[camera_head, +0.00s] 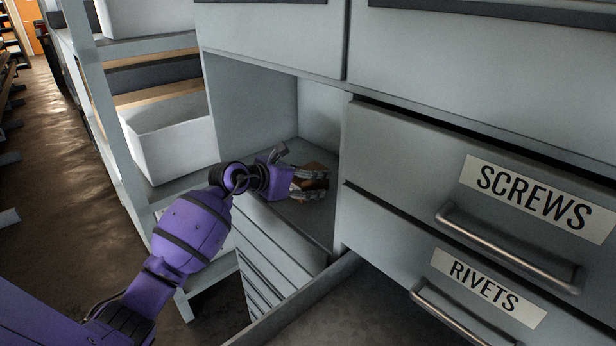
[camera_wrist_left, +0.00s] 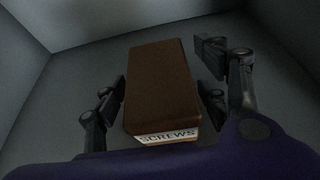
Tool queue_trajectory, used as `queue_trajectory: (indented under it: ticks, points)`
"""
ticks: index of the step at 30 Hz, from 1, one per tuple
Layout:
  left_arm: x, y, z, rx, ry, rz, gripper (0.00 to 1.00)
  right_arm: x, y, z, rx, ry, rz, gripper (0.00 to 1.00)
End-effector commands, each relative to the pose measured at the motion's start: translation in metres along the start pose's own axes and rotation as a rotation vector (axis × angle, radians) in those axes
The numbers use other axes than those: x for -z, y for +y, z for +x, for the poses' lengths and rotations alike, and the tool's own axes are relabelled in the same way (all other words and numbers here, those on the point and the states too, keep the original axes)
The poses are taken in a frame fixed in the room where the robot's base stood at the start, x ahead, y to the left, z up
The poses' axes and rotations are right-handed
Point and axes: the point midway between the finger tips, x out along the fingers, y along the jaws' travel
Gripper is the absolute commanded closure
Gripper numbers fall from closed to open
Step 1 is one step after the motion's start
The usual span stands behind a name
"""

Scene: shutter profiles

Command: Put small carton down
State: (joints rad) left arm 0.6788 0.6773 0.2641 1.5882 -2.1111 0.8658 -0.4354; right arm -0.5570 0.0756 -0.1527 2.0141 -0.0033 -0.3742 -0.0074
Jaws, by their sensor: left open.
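The small carton (camera_wrist_left: 160,85) is a brown box with a white label reading SCREWS on its near end. It rests on the grey floor of an open compartment, between the spread fingers of my left gripper (camera_wrist_left: 163,95), with gaps on both sides. In the head view my left gripper (camera_head: 303,178) reaches into the compartment, and the carton (camera_head: 318,172) is partly hidden behind its fingers. The left gripper is open. My right gripper is not in view.
A shelf rack with white bins (camera_head: 175,140) stands at the left. The compartment floor (camera_head: 300,215) is clear in front of the carton.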

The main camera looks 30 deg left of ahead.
Motion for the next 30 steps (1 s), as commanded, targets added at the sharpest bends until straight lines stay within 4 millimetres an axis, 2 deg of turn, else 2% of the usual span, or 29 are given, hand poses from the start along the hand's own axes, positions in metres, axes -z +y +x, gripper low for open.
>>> queue_trajectory:
  ticks: [5, 8, 21, 25, 30]
  points:
    - [-0.003, 0.000, -0.001, 0.000, -0.002, 0.000, 0.33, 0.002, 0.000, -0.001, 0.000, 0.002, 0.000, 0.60]
    - [-0.004, 0.001, -0.009, -0.002, -0.001, 0.002, 0.33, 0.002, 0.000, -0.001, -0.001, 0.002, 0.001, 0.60]
    - [-0.002, 0.000, -0.096, -0.001, 0.002, 0.004, 0.33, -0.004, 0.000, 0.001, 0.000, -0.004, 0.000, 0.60]
    - [-0.002, 0.000, -0.113, -0.001, 0.001, 0.000, 0.33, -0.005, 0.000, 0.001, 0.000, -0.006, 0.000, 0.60]
    - [-0.003, 0.000, -0.121, 0.000, 0.001, 0.001, 0.33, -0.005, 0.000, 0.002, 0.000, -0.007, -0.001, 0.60]
